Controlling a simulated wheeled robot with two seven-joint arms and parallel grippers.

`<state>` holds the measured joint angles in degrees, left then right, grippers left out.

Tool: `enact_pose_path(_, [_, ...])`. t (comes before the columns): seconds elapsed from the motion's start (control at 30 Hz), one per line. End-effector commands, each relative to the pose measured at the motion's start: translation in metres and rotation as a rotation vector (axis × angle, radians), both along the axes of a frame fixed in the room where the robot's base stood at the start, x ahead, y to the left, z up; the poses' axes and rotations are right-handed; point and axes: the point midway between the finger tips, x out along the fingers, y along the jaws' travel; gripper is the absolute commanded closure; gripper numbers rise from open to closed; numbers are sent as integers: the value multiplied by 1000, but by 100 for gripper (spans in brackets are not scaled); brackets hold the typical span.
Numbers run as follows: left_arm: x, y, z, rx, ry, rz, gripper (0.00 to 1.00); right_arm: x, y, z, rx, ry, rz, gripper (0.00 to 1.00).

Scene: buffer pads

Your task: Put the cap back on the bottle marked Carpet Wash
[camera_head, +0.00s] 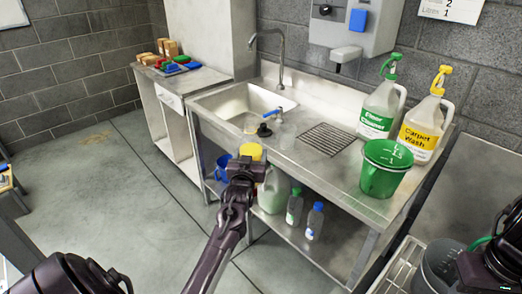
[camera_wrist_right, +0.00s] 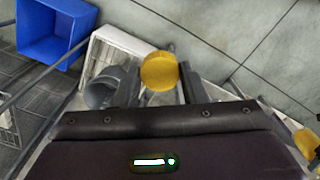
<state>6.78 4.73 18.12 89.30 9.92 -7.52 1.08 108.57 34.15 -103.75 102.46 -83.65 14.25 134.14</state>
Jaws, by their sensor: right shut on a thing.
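The Carpet Wash bottle (camera_head: 422,132) stands upright on the steel counter at the right, a pale jug with a yellow label. A yellow fitting (camera_head: 440,80) shows at its top. In the right wrist view the cap (camera_wrist_right: 159,71) sits between the two fingers of the gripper (camera_wrist_right: 160,85).
The Floor Cleaner bottle (camera_head: 379,108) stands left of the Carpet Wash bottle. A green measuring jug (camera_head: 385,170) stands in front of them. The sink (camera_head: 240,105) and drain grate (camera_head: 328,138) lie left. A blue bin (camera_wrist_right: 55,35) shows in the wrist view.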

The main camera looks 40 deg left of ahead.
Motion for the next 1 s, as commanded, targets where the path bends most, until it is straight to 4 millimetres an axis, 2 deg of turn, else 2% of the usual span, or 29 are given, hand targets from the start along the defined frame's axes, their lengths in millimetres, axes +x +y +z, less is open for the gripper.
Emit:
enact_pose_path(0.27, [0,0,3,2,-7,-1,78,0,0,0,0,0,-1,82])
enact_pose_path(0.47, [-5,-18,2,3,-5,-33,78,1,-3,-1,0,0,-23,82])
enact_pose_path(0.67, [-20,-61,0,2,-6,-109,78,2,-11,-3,1,0,-79,82])
enact_pose_path(0.87, [-46,-122,0,0,-5,-217,78,3,-23,-6,2,1,-157,82])
enact_pose_path(1.0, [-72,-171,5,-1,-5,-303,78,4,-32,-9,1,-1,-223,82])
